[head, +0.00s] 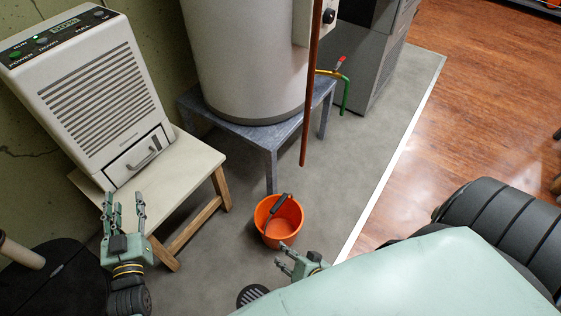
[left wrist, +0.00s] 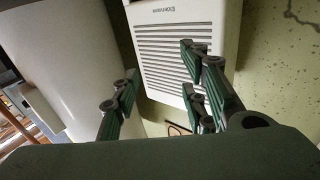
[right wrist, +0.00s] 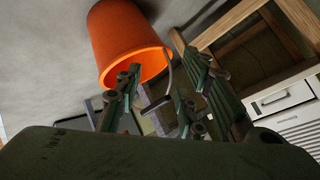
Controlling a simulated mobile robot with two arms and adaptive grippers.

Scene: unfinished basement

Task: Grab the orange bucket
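The orange bucket (head: 279,222) stands upright on the grey floor in the head view, with a dark handle grip (head: 276,204) at its rim. In the right wrist view the bucket (right wrist: 118,40) is close ahead of the fingers, its handle (right wrist: 157,103) hanging near them. My right gripper (head: 286,258) is just in front of the bucket, its fingers spread and empty; it also shows in the right wrist view (right wrist: 165,85). My left gripper (head: 125,208) is open and empty by the wooden stool, facing the dehumidifier in the left wrist view.
A white dehumidifier (head: 105,90) sits on a wooden stool (head: 186,164) left of the bucket. A tank (head: 248,60) stands on a metal stand (head: 255,139) behind it, with a copper pipe (head: 311,100) hanging down. A floor drain (head: 252,296) lies in front. Grey floor right of the bucket is clear.

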